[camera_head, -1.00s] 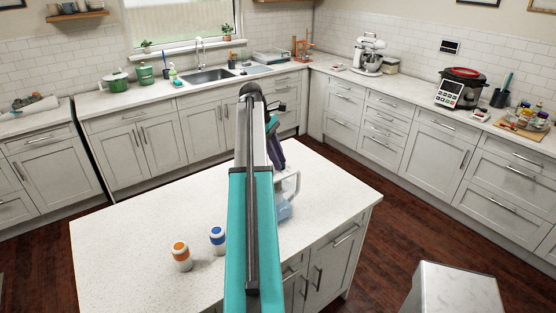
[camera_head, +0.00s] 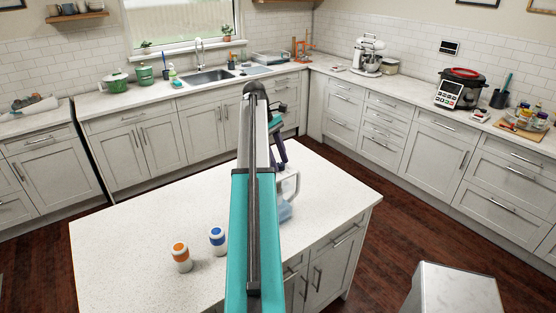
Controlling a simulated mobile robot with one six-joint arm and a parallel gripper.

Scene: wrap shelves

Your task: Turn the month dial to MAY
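A clear, bluish pitcher (camera_head: 287,212) with a pale handle stands on the white island, mostly hidden behind my teal arm. No month dial can be made out; any dial on the pitcher's top is hidden by my arm or too small to read. The dark purple end of my arm, with my gripper (camera_head: 281,157), shows just right of the arm link, above the pitcher's upper part. Its fingers cannot be told apart, and I cannot tell whether it touches the pitcher.
Two white jars stand on the island left of my arm, one with an orange cap (camera_head: 181,256) and one with a blue cap (camera_head: 217,239). The island's left side is clear. Counters with a sink (camera_head: 208,76), stand mixer (camera_head: 369,55) and cooker (camera_head: 461,88) line the walls.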

